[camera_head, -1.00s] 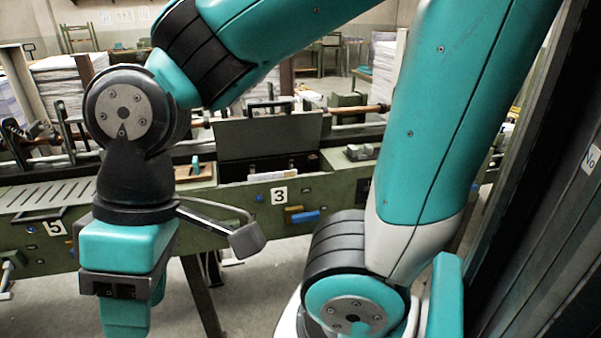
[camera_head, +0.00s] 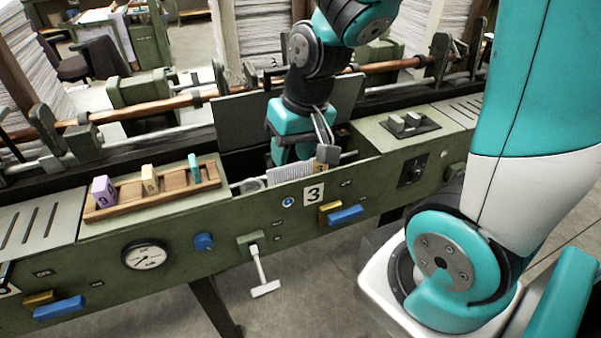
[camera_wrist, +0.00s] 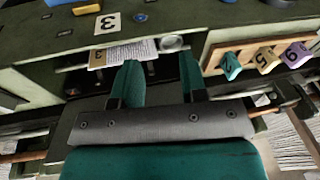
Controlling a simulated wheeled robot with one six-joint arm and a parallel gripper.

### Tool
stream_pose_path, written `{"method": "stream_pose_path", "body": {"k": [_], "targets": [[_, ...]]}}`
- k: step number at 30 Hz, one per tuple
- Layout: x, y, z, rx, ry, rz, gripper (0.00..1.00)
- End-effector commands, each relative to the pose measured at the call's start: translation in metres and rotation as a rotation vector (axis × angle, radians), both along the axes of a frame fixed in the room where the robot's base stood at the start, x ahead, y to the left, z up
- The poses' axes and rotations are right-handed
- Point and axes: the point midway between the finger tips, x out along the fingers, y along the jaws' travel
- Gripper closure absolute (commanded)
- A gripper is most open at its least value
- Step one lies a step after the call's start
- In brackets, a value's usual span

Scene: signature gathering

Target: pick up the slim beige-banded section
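A slim pale section with fine printed lines (camera_head: 290,172) lies in the open compartment above the number 3 plate. It also shows in the wrist view (camera_wrist: 130,53), with a tan band (camera_wrist: 97,58) at its left end. In the head view a tan piece (camera_head: 327,154) stands out at its right end. My gripper (camera_wrist: 160,82) points into the compartment, its two teal fingers apart with nothing between them. In the head view my gripper (camera_head: 290,152) is behind the section, its fingertips partly hidden by the compartment's front. I cannot tell whether it touches the section.
A wooden rack (camera_head: 155,190) with purple, yellow and teal numbered blocks stands left of the compartment. A raised lid (camera_head: 235,120) is behind my gripper. A round pale object (camera_wrist: 172,43) lies beside the section. A grey switch block (camera_head: 407,122) sits to the right.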

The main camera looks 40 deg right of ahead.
Motion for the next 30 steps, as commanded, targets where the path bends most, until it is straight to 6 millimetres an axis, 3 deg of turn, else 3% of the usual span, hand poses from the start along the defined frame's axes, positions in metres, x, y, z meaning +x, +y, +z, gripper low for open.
{"method": "stream_pose_path", "body": {"k": [1,8,12,16,21,30], "targets": [[0.013,-0.026,-0.011,0.032,0.031,-0.167,0.61],[0.054,-0.106,-0.020,0.408,0.227,-0.906,0.61],[0.059,-0.158,-0.018,0.620,0.361,-1.252,0.61],[0.053,-0.193,-0.017,0.747,0.453,-1.446,0.61],[0.051,-0.204,-0.021,0.805,0.505,-1.532,0.61],[0.071,-0.165,-0.069,0.805,0.512,-1.533,0.61]]}}
